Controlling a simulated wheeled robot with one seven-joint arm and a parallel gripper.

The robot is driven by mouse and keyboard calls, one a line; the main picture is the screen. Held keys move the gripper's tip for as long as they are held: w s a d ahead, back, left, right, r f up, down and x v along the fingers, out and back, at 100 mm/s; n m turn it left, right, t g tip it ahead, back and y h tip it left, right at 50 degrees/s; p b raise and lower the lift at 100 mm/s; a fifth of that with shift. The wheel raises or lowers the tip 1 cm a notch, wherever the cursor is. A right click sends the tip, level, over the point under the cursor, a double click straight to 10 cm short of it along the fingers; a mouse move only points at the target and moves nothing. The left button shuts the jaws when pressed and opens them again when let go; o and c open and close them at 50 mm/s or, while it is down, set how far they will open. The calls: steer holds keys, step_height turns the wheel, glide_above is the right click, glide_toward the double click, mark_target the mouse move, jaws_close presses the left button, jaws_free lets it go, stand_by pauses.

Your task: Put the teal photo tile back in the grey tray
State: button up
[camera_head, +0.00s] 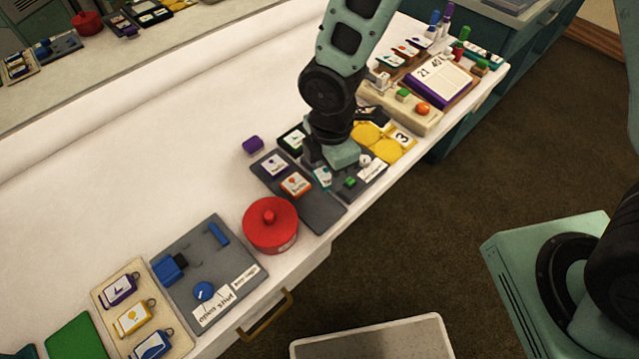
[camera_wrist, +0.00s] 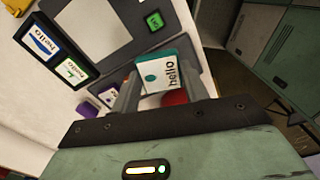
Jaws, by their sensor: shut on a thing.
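My gripper (camera_head: 325,166) is shut on the teal photo tile (camera_wrist: 168,72). The tile is white-faced with a teal edge, a teal dot and the word "hello". Both fingers grip its sides in the wrist view. In the head view the tile (camera_head: 322,178) shows partly below my gripper, near the right side of the grey tray (camera_head: 323,213); its height above the surface is hard to tell. The tray holds a purple tile (camera_head: 274,164) and an orange tile (camera_head: 296,185). Its near right part is bare. My gripper hides some of the area behind.
A red round pot (camera_head: 270,225) stands close to the tray's near left side. A grey panel with a green button (camera_head: 350,182) lies to the right, with yellow discs (camera_head: 367,133) behind. A small purple block (camera_head: 253,145) lies beyond the tray.

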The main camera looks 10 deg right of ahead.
mark_target(318, 209)
steer(key=s+a+n, duration=0.2)
steer(key=n, duration=0.1)
steer(key=shift+s+a+f, duration=0.2)
steer(key=shift+s, duration=0.2)
steer(key=shift+f+b, duration=2.55)
steer(key=shift+f, duration=0.3)
steer(key=o, duration=1.1)
steer(key=shift+c, duration=0.2)
steer(key=shift+r, duration=0.15)
step_height(318, 209, up, 17)
steer(key=p, duration=0.1)
steer(key=shift+p, duration=0.35)
steer(key=shift+r, duration=0.1)
